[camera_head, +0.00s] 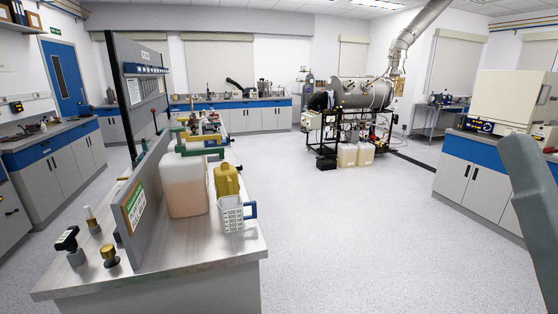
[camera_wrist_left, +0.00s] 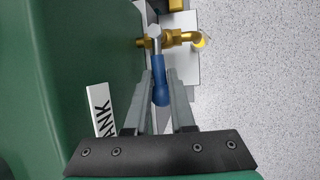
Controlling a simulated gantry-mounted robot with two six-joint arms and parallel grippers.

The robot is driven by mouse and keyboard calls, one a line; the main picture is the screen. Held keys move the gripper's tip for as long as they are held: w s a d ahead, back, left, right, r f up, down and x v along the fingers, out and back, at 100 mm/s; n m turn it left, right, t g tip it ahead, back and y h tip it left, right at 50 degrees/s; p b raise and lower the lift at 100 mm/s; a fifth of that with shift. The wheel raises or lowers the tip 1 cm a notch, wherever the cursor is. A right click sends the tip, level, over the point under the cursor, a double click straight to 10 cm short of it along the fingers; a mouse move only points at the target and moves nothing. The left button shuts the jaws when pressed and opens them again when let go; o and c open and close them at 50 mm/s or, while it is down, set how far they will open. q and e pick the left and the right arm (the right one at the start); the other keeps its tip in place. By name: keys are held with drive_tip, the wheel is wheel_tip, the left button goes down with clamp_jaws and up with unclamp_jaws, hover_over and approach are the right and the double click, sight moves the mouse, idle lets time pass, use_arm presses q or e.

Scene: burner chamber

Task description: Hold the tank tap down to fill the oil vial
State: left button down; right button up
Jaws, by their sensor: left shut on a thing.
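In the left wrist view, a brass tap (camera_wrist_left: 178,40) with a blue lever handle (camera_wrist_left: 161,92) stands beside the green tank wall (camera_wrist_left: 75,60). A white label (camera_wrist_left: 101,112) reading "ANK" lies along the wall. My left gripper (camera_wrist_left: 160,88) has its two grey fingers on either side of the blue lever and is shut on it. A yellow round spot (camera_wrist_left: 199,40) shows at the tap's outlet end, over a white surface (camera_wrist_left: 187,75). I cannot make out the oil vial. My right gripper is not in view, nor is the left one in the head view.
Open floor (camera_head: 350,230) lies to the right.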

use_arm(q)
drive_tip(key=shift+s, duration=0.15)
drive_tip(key=shift+s+d+r+p, duration=0.15)
drive_tip(key=shift+s+p, duration=0.2)
drive_tip(key=shift+p, duration=0.2)
drive_tip(key=shift+s+d+r+p, duration=0.1)
drive_tip(key=shift+s+r+p, duration=0.05)
drive_tip(key=shift+s+p, duration=0.3)
drive_tip(key=shift+w+f, duration=0.1)
idle(6.8)
